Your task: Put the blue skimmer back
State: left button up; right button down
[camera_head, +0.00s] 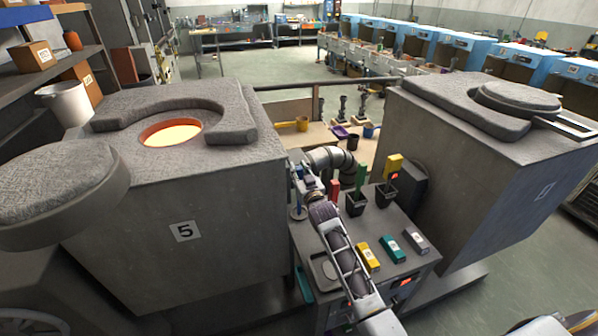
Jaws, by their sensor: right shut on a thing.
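My right gripper (306,181) is over the left part of the small grey work table, shut on the blue skimmer. The skimmer's blue handle (299,171) stands roughly upright at the jaws, and its flat round disc (298,213) shows below, close to the table's left edge. I cannot tell whether the disc touches anything. Two black pots stand on the table: the left pot (356,204) has a green-handled tool in it, the right pot (386,195) a yellow-handled one. A red upright piece (333,189) is next to the gripper. My left gripper is not in view.
Furnace 5 (185,262), with a glowing opening (172,132), is at left. Another grey furnace (470,165) is at right. A bench (375,146) with cups is behind.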

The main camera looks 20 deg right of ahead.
dwell(0.3)
jog(key=c, duration=1.2)
grip_release()
jog(key=shift+f, duration=0.1)
jog(key=shift+s, duration=0.1)
jog(key=s+b, duration=0.1)
jog(key=s, duration=1)
jog(key=shift+s+d, duration=0.2)
jog(key=shift+s, duration=0.2)
